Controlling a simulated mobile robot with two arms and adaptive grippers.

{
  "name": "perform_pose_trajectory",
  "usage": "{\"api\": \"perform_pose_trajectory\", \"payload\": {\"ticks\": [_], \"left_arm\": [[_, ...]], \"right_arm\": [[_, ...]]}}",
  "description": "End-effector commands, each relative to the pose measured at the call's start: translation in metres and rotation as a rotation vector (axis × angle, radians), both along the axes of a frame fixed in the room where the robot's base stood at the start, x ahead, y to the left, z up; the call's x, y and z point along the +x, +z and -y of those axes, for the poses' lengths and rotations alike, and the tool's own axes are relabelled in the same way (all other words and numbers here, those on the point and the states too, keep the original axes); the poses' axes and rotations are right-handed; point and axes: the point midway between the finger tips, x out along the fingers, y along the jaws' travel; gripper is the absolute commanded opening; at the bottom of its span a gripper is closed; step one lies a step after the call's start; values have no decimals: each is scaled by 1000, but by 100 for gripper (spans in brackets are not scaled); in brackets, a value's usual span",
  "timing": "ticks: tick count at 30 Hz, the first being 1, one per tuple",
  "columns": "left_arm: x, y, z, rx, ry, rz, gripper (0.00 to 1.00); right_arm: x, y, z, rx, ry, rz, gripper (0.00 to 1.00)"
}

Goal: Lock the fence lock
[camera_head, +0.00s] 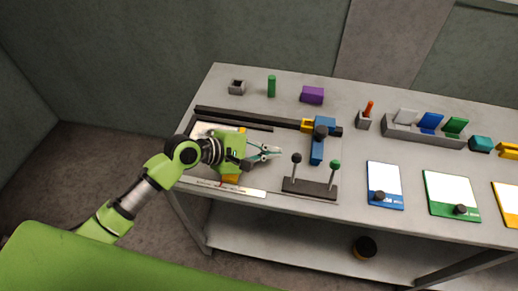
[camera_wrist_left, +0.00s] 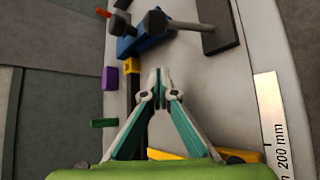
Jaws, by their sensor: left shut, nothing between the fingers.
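The blue fence (camera_head: 317,151) stands across the grey bench, right of my left gripper, with a dark knob (camera_head: 321,131) on top and a yellow block (camera_head: 306,125) at its left side. In the left wrist view the fence (camera_wrist_left: 127,46) and its dark knob (camera_wrist_left: 155,21) lie beyond the fingertips. I cannot tell whether the lock is engaged. My left gripper (camera_head: 279,151) is shut and empty, over the bench left of the fence, apart from it. Its closed fingertips (camera_wrist_left: 159,74) also show in the left wrist view. My right gripper is out of view.
A dark rail (camera_head: 245,116) runs behind the gripper. Two upright levers stand on a dark base (camera_head: 310,188) to its front right. A white scale strip (camera_head: 235,189) lies at the front edge. A purple block (camera_head: 312,95) and green cylinder (camera_head: 271,86) stand behind.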

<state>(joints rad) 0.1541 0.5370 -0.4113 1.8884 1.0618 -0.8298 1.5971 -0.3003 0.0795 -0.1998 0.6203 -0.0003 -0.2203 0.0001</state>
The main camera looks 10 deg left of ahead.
Motion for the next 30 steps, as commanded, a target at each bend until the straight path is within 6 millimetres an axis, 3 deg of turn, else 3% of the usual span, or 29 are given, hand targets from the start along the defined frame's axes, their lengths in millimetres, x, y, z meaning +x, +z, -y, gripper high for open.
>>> {"api": "perform_pose_trajectory", "payload": {"ticks": [4, 10, 30], "left_arm": [[13, -9, 22, -2, -1, -1, 0], [-8, 10, 31, 0, -1, -1, 0], [-12, 12, 35, 0, 0, 18, 0]], "right_arm": [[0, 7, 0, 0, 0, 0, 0], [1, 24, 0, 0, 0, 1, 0], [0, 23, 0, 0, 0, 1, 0]]}}
